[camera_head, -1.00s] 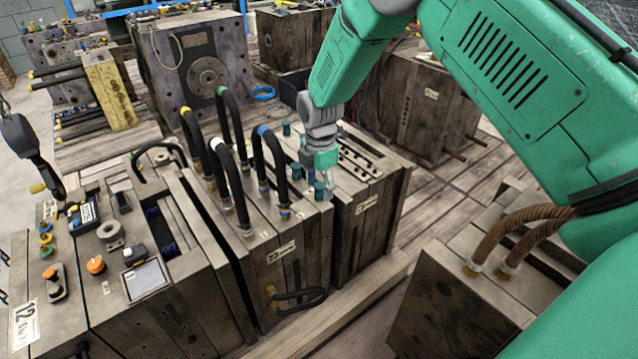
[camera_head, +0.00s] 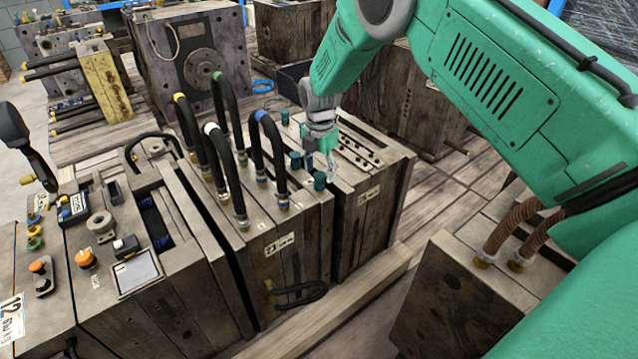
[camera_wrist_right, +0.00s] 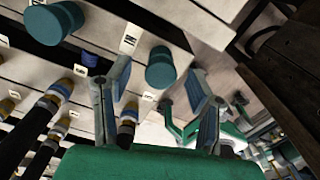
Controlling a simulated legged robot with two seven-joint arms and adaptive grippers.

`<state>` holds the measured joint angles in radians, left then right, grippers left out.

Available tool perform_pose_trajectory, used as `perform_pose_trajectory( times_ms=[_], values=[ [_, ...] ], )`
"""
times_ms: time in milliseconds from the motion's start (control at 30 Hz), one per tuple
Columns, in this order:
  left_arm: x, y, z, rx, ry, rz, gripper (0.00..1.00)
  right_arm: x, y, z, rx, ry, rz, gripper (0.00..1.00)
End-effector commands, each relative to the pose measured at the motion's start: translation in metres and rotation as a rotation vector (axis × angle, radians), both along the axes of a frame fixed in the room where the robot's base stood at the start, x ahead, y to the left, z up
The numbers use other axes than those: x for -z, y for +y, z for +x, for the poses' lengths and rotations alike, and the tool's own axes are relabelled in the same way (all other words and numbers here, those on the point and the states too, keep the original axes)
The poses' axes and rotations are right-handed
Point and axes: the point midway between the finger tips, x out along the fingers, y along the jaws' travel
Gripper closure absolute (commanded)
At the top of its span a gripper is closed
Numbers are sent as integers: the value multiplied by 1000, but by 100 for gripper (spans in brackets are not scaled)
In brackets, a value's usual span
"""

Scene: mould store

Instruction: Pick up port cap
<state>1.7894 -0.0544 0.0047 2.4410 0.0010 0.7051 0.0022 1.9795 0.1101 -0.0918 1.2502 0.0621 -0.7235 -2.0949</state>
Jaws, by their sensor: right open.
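Several teal port caps stand on top of the mould blocks. One port cap (camera_head: 319,181) is at the near edge, beside my right gripper (camera_head: 322,165). Another cap (camera_head: 295,160) stands just to its left, and one more (camera_head: 285,117) is farther back. In the right wrist view my right gripper (camera_wrist_right: 160,72) is open. A teal cap (camera_wrist_right: 160,75) shows in the gap between its fingertips, with no visible contact. A second cap (camera_wrist_right: 55,22) is at the upper left, outside the fingers.
Black hoses with coloured ends (camera_head: 268,155) arch up left of my right gripper. A mould with brown hoses (camera_head: 455,300) stands at the lower right. A mould with knobs and a small screen (camera_head: 137,272) is at the lower left. A wooden beam (camera_head: 330,315) runs in front.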

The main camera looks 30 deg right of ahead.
Motion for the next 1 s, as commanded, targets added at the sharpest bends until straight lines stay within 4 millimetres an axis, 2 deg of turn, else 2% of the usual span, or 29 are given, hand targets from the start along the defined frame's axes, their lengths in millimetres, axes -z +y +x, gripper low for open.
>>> perform_pose_trajectory(
  times_ms=[33, 200, 500, 567, 600, 633, 1000],
  values=[
    [7, 0, 0, 0, 0, 0, 60, 14, 1, -2, 0, 4, -1, 52],
    [14, 0, 0, 0, 0, 0, 60, 35, 0, -2, 0, 2, -1, 52],
    [14, 0, 0, 0, 0, 0, 60, 38, 1, -1, 0, 0, 0, 52],
    [14, 0, 0, 0, 0, 0, 60, 38, 1, -1, 0, 1, 0, 73],
    [14, 0, 0, 0, 0, 0, 60, 38, 1, -1, 0, 1, 0, 87],
    [14, 0, 0, 0, 0, 0, 60, 38, 1, -1, 0, 0, 0, 95],
    [13, 0, 0, 0, 0, 0, 60, 34, 1, -1, 1, -2, 1, 95]
  ],
)
